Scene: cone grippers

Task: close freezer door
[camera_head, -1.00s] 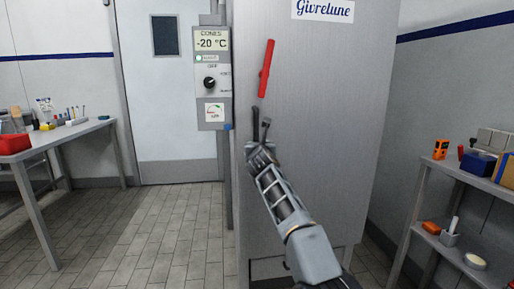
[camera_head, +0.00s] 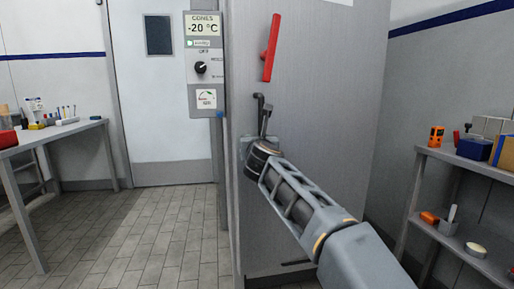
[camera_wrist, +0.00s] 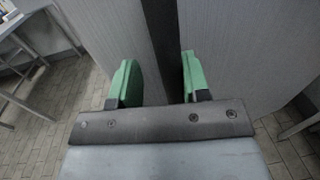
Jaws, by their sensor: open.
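The grey freezer door (camera_head: 325,120) fills the middle of the head view as a tall flat panel. A red handle (camera_head: 270,48) stands on its upper left part. My gripper (camera_head: 262,112) is below the handle, in front of the panel near its left edge. In the wrist view my gripper (camera_wrist: 160,82) is open, with two green finger pads apart and nothing between them. Beyond them a dark vertical strip (camera_wrist: 161,35) runs between two grey panels. I cannot tell whether it is a gap or a seal, or whether the fingertips touch anything.
A control box (camera_head: 203,65) reading -20 °C is left of the panel. A white room door (camera_head: 165,110) stands behind. A worktable (camera_head: 60,133) is at left and a shelf unit (camera_head: 455,160) with small items at right. The tiled floor (camera_head: 130,235) at left is clear.

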